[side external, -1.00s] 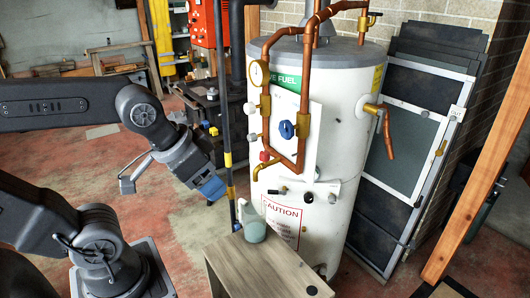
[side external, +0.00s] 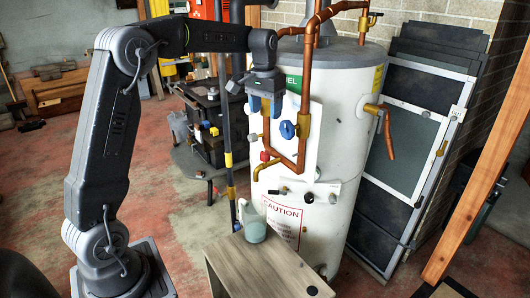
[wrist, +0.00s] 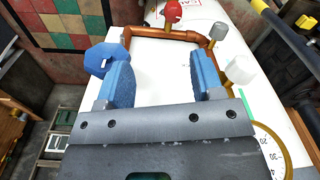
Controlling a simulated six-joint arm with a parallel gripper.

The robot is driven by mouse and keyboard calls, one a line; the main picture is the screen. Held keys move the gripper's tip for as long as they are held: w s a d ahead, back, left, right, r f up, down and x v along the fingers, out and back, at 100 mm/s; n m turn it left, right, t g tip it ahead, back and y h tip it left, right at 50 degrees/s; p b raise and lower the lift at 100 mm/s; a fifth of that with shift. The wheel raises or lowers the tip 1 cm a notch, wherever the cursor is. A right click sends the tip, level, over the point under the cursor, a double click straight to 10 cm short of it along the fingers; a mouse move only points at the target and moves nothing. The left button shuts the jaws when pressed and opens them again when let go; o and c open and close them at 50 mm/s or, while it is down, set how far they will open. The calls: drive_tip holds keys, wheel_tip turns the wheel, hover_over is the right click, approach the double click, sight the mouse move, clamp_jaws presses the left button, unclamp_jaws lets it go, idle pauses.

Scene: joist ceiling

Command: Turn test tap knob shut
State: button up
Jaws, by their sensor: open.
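The white boiler tank (side external: 345,150) carries copper pipes and several knobs on a white panel. A red knob (side external: 264,156) sits low on the pipework above a brass spout, and shows at the top of the wrist view (wrist: 173,11). A blue knob (side external: 287,129) is to its upper right; in the wrist view the blue knob (wrist: 104,59) is beside my left finger. Grey (wrist: 218,32) and white (wrist: 240,69) knobs are on the right there. I cannot tell which is the test tap. My gripper (side external: 265,112) is open and empty, pointing down before the pipework, above the red knob.
A pressure gauge (wrist: 268,150) is close by my gripper in the wrist view. A wooden bench (side external: 262,265) with a translucent jug (side external: 255,229) stands below. A dark vertical pole (side external: 225,100) is just left of the tank. Open floor lies to the left.

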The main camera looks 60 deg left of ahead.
sight(265, 152)
drive_tip(key=shift+g, duration=0.3)
drive_tip(key=a+f, duration=0.1)
drive_tip(key=f, duration=0.4)
drive_tip(key=w+a+f, duration=0.1)
drive_tip(key=f, duration=0.4)
drive_tip(key=a+f, duration=0.1)
drive_tip(key=f, duration=0.4)
drive_tip(key=shift+w+f, duration=0.35)
drive_tip(key=c, duration=0.9)
